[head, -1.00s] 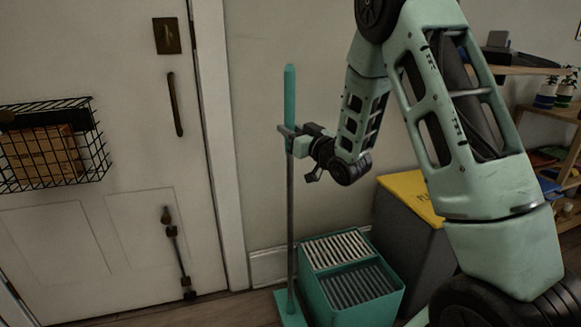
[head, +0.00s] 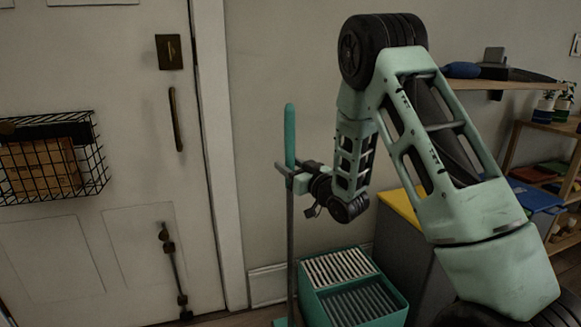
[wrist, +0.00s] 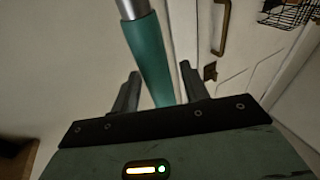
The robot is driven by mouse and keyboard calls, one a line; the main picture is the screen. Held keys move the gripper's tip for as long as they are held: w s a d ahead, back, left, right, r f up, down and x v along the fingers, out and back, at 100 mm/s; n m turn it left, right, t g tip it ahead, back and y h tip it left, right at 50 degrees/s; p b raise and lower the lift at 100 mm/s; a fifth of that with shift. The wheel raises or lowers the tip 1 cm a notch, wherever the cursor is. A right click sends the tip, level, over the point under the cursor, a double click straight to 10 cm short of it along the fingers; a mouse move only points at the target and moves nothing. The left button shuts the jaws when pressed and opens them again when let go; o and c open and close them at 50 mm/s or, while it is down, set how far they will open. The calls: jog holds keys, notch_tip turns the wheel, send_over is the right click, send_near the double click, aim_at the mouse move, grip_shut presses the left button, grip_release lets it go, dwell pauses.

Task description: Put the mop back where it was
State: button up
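The mop has a teal grip (head: 290,135) on a grey pole (head: 290,240). In the head view it stands nearly upright near the door frame, left of the teal slotted bucket (head: 344,284). Its teal foot (head: 281,322) shows only in part at the bottom edge. My gripper (head: 286,170) is around the lower part of the teal grip and looks shut on it. In the wrist view the grip (wrist: 152,62) passes between the two fingers (wrist: 160,88); thin gaps seem to show beside it, and the contact is hard to see.
A white door (head: 100,235) with a wire basket (head: 98,165) is at the left. A grey bin (head: 405,245) with a yellow lid (head: 400,208) stands right of the bucket. A wall shelf (head: 520,84) and a rack (head: 503,160) are at the right. The wall behind the mop is bare.

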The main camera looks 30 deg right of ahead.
jog(key=shift+r, duration=0.2)
jog(key=s+d+f, duration=0.1)
jog(key=s+f, duration=0.1)
jog(key=s, duration=1)
jog(key=s+a+f+n+g+y, duration=0.15)
jog(key=a+g, duration=0.35)
jog(key=a, duration=0.5)
jog(key=a+f+n+g, duration=0.15)
jog(key=a+g, duration=0.35)
jog(key=a, duration=0.5)
jog(key=s+a+n+g+h, duration=0.1)
jog(key=s+a+g, duration=0.2)
jog(key=s, duration=0.5)
jog(key=s+a+n+g+h, duration=0.1)
jog(key=s+a+g, duration=0.2)
jog(key=s, duration=0.6)
jog(key=s+a+r+n+g+h, duration=0.1)
jog(key=s+a+g, duration=0.2)
jog(key=s, duration=0.6)
jog(key=shift+a, duration=0.4)
jog(key=shift+w+r+p, duration=0.1)
jog(key=shift+p, duration=0.2)
